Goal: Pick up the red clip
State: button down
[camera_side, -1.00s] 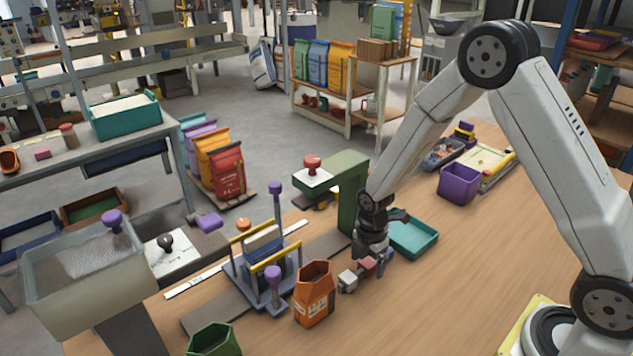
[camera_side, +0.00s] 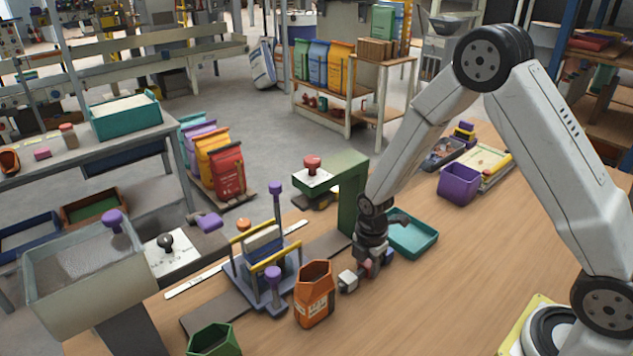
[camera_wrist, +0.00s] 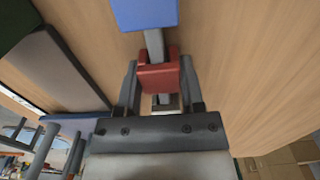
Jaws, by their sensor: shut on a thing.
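The red clip (camera_wrist: 158,75) is a small red block between the two fingers of my gripper (camera_wrist: 158,85) in the wrist view. The fingers press on its left and right sides. In the side view, my gripper (camera_side: 374,268) is low at the wooden table and shut on the red clip (camera_side: 366,271), which is mostly hidden by the fingers. I cannot tell whether the clip is off the table.
A grey-white block (camera_side: 348,281) lies just left of the clip. A blue block (camera_wrist: 146,13) is close by in the wrist view. An orange sack (camera_side: 314,294) stands left, and a teal tray (camera_side: 413,238) lies behind. Free table is at the right.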

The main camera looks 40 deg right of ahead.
jog(key=shift+r, duration=0.2)
jog(key=shift+r, duration=0.85)
jog(key=s+r, duration=1.1)
jog(key=s, duration=0.3)
jog(key=shift+a, duration=0.1)
jog(key=shift+w, duration=0.15)
dwell(0.4)
